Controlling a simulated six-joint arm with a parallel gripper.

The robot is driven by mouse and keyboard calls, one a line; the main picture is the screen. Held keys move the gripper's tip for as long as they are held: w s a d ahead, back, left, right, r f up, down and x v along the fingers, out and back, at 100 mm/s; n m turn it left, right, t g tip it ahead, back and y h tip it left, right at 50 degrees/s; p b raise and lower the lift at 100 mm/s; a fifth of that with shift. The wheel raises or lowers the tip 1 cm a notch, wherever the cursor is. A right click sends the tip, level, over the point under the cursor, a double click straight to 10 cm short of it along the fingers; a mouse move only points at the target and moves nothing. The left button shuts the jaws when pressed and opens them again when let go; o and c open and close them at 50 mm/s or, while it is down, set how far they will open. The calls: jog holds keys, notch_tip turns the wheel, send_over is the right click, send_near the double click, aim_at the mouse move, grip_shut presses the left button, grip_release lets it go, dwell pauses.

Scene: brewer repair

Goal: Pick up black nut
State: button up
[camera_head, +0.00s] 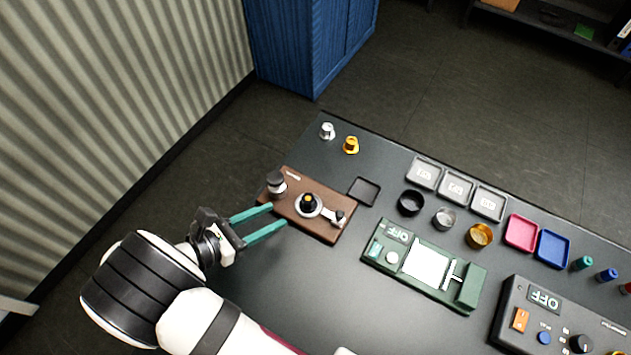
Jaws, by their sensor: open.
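A small black piece with a yellow top (309,202), which looks like the black nut, sits in a silver ring with a handle (329,214) on the brown board (325,231). A dark knob with a silver base (277,183) stands at the board's left end; I cannot rule out that this is the nut. My gripper (279,214) is open and empty, with its two green fingers apart. The fingertips point right at the board's left end, left of the black piece. From this view I cannot tell their height above the board.
A silver nut (327,131) and a gold nut (351,145) stand at the table's back left. A shallow dark square tray (364,191) lies right of the board. A green device (423,267), cups and trays fill the right. Bare table lies in front of the board.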

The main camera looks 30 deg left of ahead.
aim_at(303, 202)
jog(key=x, duration=1.1)
jog(key=shift+w+f, duration=0.2)
jog(key=shift+f, duration=0.1)
grip_shut()
